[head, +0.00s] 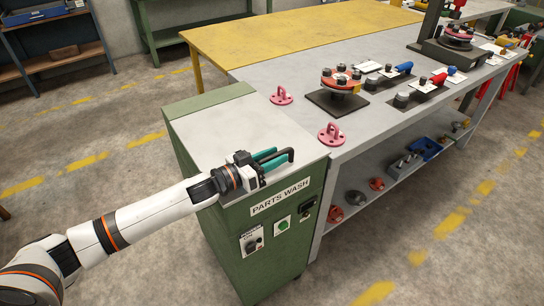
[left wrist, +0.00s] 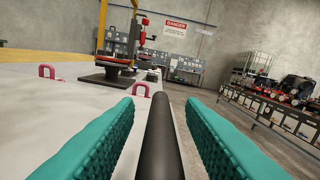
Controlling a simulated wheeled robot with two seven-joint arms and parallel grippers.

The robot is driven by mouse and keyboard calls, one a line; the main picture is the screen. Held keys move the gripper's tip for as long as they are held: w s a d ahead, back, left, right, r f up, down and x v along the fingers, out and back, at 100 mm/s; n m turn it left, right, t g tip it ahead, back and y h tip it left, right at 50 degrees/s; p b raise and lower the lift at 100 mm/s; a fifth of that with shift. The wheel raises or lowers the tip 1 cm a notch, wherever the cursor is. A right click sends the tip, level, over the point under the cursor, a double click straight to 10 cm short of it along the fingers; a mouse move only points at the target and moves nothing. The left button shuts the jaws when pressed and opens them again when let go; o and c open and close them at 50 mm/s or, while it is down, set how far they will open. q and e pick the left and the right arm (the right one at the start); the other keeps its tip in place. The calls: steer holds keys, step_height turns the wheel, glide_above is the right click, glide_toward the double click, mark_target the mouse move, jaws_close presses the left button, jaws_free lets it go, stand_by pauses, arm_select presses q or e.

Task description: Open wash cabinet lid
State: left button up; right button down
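The wash cabinet (head: 232,235) is a green box labelled PARTS WASH, at the left end of the grey bench in the head view. Its grey lid (head: 225,125) lies flat and closed on top. A black bar handle (head: 291,155) runs along the lid's front edge. My left gripper (head: 275,155) is at this handle, with its teal fingers around it. In the left wrist view the handle (left wrist: 162,130) runs between the two fingers, with a gap on each side, so the gripper is open. My right gripper is out of view.
Two pink lifting rings (head: 331,134) (head: 281,96) stand on the bench (head: 285,72) just beyond the cabinet. A black plate with a red and orange fixture (head: 341,82) is farther back. The bench's lower shelf (head: 345,185) holds loose parts. The floor in front is clear.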

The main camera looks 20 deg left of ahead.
arm_select(q)
jaws_close()
